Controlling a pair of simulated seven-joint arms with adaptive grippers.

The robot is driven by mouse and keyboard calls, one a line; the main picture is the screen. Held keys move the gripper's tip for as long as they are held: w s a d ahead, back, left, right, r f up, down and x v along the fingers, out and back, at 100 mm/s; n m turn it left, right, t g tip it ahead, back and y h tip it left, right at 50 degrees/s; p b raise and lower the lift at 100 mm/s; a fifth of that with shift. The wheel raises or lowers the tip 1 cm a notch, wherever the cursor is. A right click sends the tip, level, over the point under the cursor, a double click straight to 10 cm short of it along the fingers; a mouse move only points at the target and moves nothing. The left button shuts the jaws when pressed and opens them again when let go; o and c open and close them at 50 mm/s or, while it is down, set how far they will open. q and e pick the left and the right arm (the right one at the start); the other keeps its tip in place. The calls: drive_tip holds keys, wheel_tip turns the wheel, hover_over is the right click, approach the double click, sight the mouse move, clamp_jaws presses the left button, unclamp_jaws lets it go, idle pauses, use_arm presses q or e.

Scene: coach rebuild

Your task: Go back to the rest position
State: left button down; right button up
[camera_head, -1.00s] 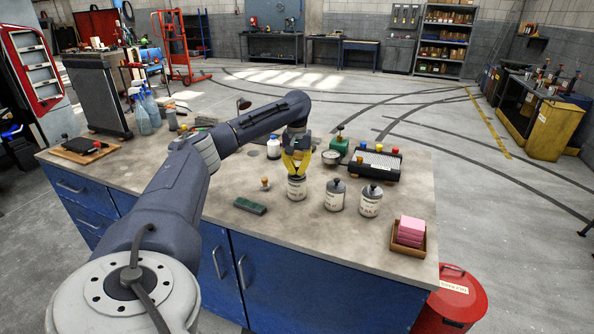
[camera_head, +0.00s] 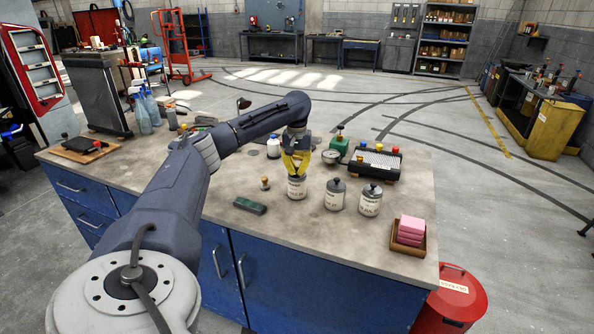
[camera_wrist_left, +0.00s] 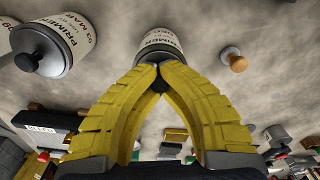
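My left gripper (camera_head: 297,173) has yellow fingers pointing down at a primer jar (camera_head: 297,190), grey with a pale label, standing upright on the workbench (camera_head: 240,190). In the left wrist view the fingertips (camera_wrist_left: 160,75) meet around the dark knob on the lid of this jar (camera_wrist_left: 160,47). The gripper looks shut on that knob. Two similar jars with dark lid knobs stand to the right, a middle jar (camera_head: 335,195) and a right jar (camera_head: 370,201). The right gripper is not in view.
A wooden tray (camera_head: 408,249) with pink blocks sits near the right edge.

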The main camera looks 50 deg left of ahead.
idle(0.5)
use_arm(q)
drive_tip(key=c, duration=0.9)
unclamp_jaws()
drive_tip(key=shift+c, duration=0.2)
drive_tip(key=shift+r, duration=0.1)
drive_tip(key=shift+r, duration=3.35)
clamp_jaws()
drive_tip(key=shift+f, duration=3.9)
